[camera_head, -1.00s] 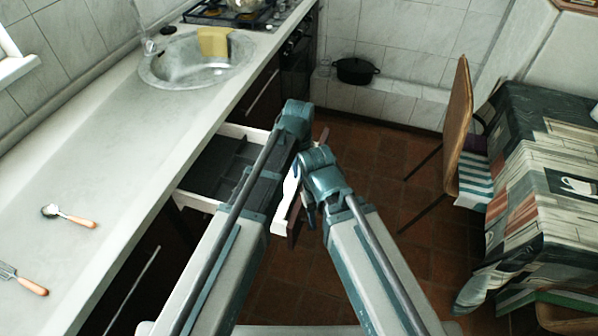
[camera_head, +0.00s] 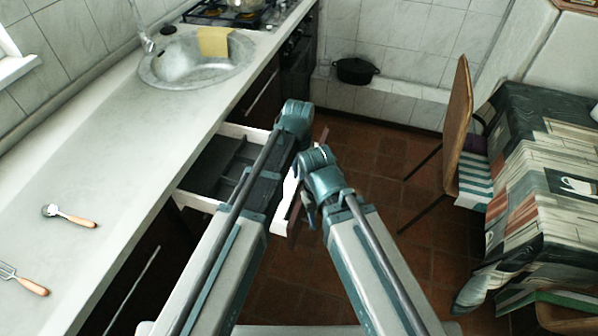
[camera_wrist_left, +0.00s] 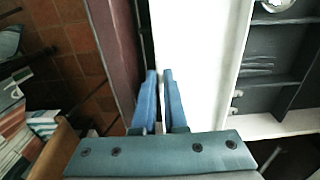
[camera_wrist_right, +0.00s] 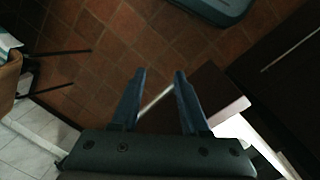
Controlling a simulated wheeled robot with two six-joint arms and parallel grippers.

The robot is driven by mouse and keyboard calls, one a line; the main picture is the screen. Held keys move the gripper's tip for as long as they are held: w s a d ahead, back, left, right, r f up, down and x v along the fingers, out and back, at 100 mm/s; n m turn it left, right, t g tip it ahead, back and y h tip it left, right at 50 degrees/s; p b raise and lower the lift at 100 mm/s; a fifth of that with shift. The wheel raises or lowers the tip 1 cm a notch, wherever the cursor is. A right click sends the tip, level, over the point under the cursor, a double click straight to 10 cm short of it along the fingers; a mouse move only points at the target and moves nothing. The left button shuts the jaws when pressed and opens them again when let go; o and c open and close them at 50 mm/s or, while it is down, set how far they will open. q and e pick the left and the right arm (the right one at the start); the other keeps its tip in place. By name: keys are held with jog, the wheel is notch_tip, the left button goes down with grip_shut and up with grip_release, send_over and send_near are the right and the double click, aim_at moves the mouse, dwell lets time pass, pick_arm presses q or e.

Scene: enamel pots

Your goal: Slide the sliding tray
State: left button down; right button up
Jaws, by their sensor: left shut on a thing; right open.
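The sliding tray is an open drawer with white walls (camera_head: 196,201) and a dark divided insert (camera_head: 214,170), pulled out from under the counter. Its brown front (camera_head: 294,222) is partly behind my arms. In the left wrist view its white board (camera_wrist_left: 200,50) lies beside the brown front panel (camera_wrist_left: 115,45), with the dark insert (camera_wrist_left: 285,50) at the right. My left gripper (camera_wrist_left: 160,78) is shut at the seam between brown panel and white board; the exact part held is hidden. My right gripper (camera_wrist_right: 160,76) is open and empty above the drawer's front corner (camera_wrist_right: 190,95).
The counter (camera_head: 100,150) runs along the left with a sink (camera_head: 195,62), a spoon (camera_head: 70,216) and a fork (camera_head: 25,280). A chair (camera_head: 458,130) and a covered table (camera_head: 545,180) stand at the right. Tiled floor (camera_head: 395,165) between them is free.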

pick_arm(q)
jog(key=w+a, duration=0.2)
jog(key=a, duration=0.6)
jog(key=w+a, duration=0.3)
jog(key=a, duration=0.5)
jog(key=w+a, duration=0.2)
jog(key=a, duration=0.5)
jog(key=shift+w+a, duration=0.35)
jog(key=shift+a, duration=0.05)
jog(key=c, duration=1.2)
grip_release()
jog(key=shift+c, duration=0.2)
jog(key=shift+r, duration=0.1)
notch_tip(320, 180, up, 14)
jog(key=p, duration=1.3)
jog(key=shift+f+p, duration=0.2)
jog(key=shift+p, duration=0.2)
jog(key=shift+o, duration=1.4)
